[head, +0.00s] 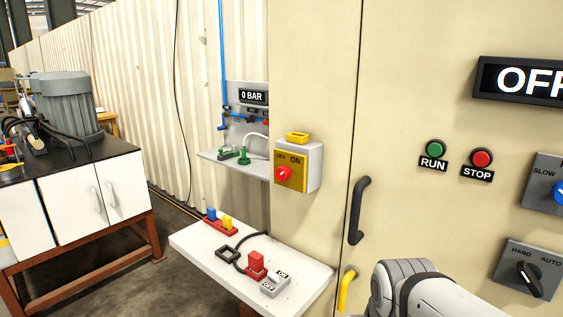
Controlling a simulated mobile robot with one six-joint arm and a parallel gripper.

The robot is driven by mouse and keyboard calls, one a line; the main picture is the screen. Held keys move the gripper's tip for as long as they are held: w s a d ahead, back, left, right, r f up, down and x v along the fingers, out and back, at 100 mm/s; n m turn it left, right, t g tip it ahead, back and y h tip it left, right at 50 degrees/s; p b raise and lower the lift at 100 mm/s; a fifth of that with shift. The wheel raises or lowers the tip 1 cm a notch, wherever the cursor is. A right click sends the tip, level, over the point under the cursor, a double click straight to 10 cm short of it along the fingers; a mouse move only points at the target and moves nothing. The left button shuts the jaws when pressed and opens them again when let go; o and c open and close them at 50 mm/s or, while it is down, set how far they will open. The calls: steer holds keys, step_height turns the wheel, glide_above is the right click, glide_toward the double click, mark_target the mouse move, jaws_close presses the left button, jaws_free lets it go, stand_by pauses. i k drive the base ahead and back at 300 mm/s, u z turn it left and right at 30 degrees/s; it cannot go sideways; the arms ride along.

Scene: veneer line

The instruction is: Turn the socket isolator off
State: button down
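A grey box with a rocker switch marked ON and OFF (274,284) sits on the white shelf (200,240), beside a red plug-like block (256,266). The rocker's position is too small to tell. A second switch, a grey isolator box with a yellow face (291,172) and red rotary knob (283,174), is on the cabinet side; its face reads OFF at left and ON at right. The knob's exact setting is unclear. The frame does not settle which is the socket isolator. A white link of my arm shows at bottom right, right of the shelf; my gripper is out of view.
A black door handle (357,210) and a bent yellow bar (346,289) stick out right of the shelf. A black lead, a black square ring (228,254) and a red base with blue and yellow pieces (220,222) lie on the shelf. RUN and STOP buttons are on the cabinet.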

mark_target(283, 174)
steer(key=z, duration=1.7)
steer(key=k, duration=1.25)
steer(key=u, duration=1.05)
steer(key=i, duration=1)
